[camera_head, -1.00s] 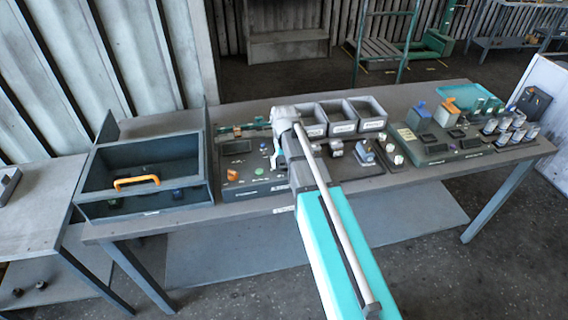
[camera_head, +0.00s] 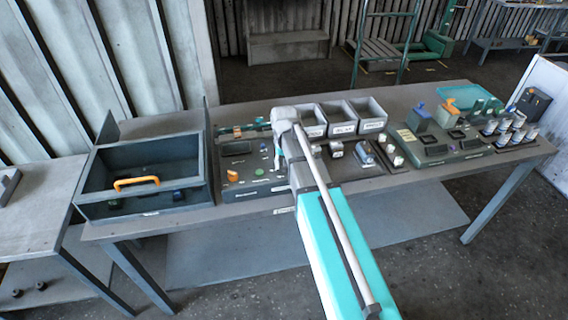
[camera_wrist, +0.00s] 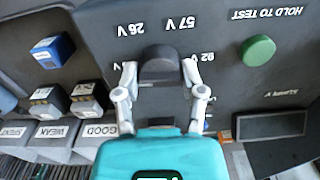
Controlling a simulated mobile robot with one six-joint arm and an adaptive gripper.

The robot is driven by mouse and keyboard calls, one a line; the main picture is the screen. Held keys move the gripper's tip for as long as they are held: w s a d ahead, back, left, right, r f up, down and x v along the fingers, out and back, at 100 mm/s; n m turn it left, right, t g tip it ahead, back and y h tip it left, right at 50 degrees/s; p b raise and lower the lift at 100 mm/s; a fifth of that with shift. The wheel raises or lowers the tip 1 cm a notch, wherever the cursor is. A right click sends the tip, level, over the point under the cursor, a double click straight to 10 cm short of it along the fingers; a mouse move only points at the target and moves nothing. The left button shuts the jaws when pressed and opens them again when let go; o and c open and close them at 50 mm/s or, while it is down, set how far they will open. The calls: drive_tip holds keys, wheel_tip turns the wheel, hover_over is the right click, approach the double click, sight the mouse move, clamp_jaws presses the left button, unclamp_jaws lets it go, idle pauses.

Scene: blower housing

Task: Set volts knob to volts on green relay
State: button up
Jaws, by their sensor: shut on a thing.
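In the wrist view the volts knob (camera_wrist: 159,58) is a dark round-ended knob on the grey tester panel, among upside-down labels including 26 V and 57 V; another label is partly hidden by a finger. My gripper (camera_wrist: 160,70) has one finger on each side of the knob and is shut on it. The knob's pointer mark cannot be made out.
A green button (camera_wrist: 258,50) marked HOLD TO TEST and a dark display (camera_wrist: 271,124) sit right of the knob. A blue relay (camera_wrist: 53,49) and two dark labelled blocks are at left, near bins marked GOOD, WEAK and SPENT.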

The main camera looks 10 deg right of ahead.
drive_tip(key=m, duration=1.1)
idle(0.5)
drive_tip(key=o, duration=1.2)
drive_tip(key=shift+c, duration=0.2)
